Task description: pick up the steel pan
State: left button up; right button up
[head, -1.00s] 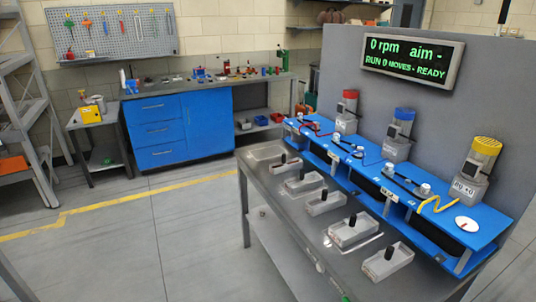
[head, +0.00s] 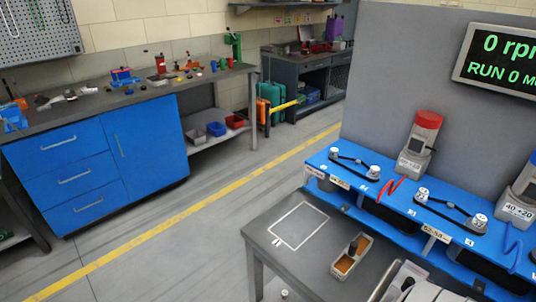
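One small pan (head: 338,271) is in view on the grey table (head: 272,258), near the bottom of the head view. No other pan is clearly visible. A pale grey shape at the bottom edge, right of the pan, looks like part of my arm and covers some of the table. I see no gripper fingers.
A white outlined rectangle (head: 299,202) on the table is empty. Behind the table runs a blue raised bench (head: 394,202) with knobs, belts and a red-topped unit (head: 423,137). A grey panel with a display (head: 500,62) stands behind. Open floor lies left, before a blue cabinet (head: 147,145).

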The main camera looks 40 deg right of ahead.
aim_at(343, 266)
jog(key=i, duration=2.1)
jog(key=z, duration=3.8)
